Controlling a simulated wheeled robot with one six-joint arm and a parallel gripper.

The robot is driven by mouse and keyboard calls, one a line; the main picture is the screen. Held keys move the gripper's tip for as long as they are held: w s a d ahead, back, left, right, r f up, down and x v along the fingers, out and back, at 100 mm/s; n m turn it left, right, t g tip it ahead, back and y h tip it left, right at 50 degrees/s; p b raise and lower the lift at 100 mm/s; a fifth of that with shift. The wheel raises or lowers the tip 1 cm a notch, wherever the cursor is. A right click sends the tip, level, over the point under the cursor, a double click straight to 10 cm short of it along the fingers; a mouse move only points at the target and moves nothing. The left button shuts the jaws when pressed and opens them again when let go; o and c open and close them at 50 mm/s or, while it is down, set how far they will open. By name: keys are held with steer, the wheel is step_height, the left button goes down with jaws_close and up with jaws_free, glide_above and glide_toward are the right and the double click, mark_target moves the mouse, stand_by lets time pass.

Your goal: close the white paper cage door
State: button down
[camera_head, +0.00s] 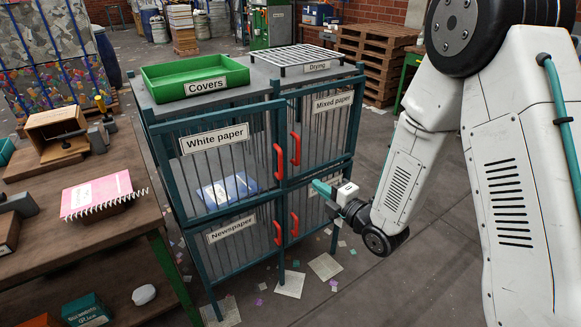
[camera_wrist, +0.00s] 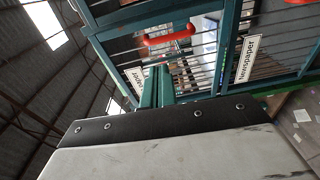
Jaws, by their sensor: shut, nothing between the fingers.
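The white paper cage door (camera_head: 213,140) is the upper left barred door of a teal cage, with a red handle (camera_head: 278,161) at its right edge. It sits at or very near its frame; I cannot tell whether a small gap is left. A blue-and-white bundle (camera_head: 228,188) lies behind its bars. My gripper (camera_head: 322,187) is shut and empty, in front of the cage's right half, right of and a little below that handle, and looks apart from it. In the wrist view the shut fingers (camera_wrist: 157,88) point at the cage front, near a red handle (camera_wrist: 168,37).
The mixed paper door (camera_head: 331,125) is right of the white paper door, the newspaper door (camera_head: 232,240) below. A green covers tray (camera_head: 194,77) and a drying rack (camera_head: 298,58) lie on top. A workbench (camera_head: 100,235) stands at left; scraps litter the floor.

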steer(key=x, duration=1.4)
steer(key=shift+r, duration=0.2)
